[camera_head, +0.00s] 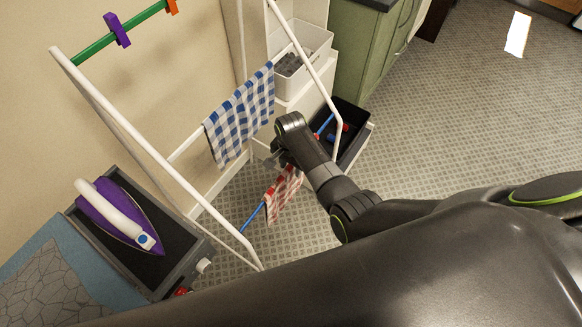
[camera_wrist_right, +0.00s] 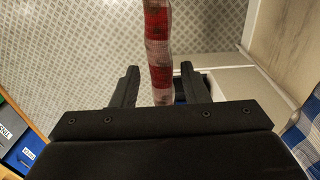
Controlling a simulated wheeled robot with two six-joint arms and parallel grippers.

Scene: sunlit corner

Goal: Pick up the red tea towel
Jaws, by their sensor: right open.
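The red and white checked tea towel (camera_head: 283,190) hangs over a low blue rail of the drying rack in the head view, partly hidden by my right arm. My right gripper (camera_head: 268,157) is just above it. In the right wrist view the towel (camera_wrist_right: 158,45) runs down as a narrow strip between the two fingers of my right gripper (camera_wrist_right: 160,85). The fingers are apart, with a gap on both sides of the towel. My left gripper is not in view.
The white drying rack (camera_head: 150,150) surrounds my right gripper. A blue checked towel (camera_head: 240,115) hangs on a higher rail. A purple iron (camera_head: 122,215) rests in a dark tray at left. A white bin (camera_head: 308,50) and black crate (camera_head: 350,118) stand behind. Open floor (camera_head: 440,120) lies right.

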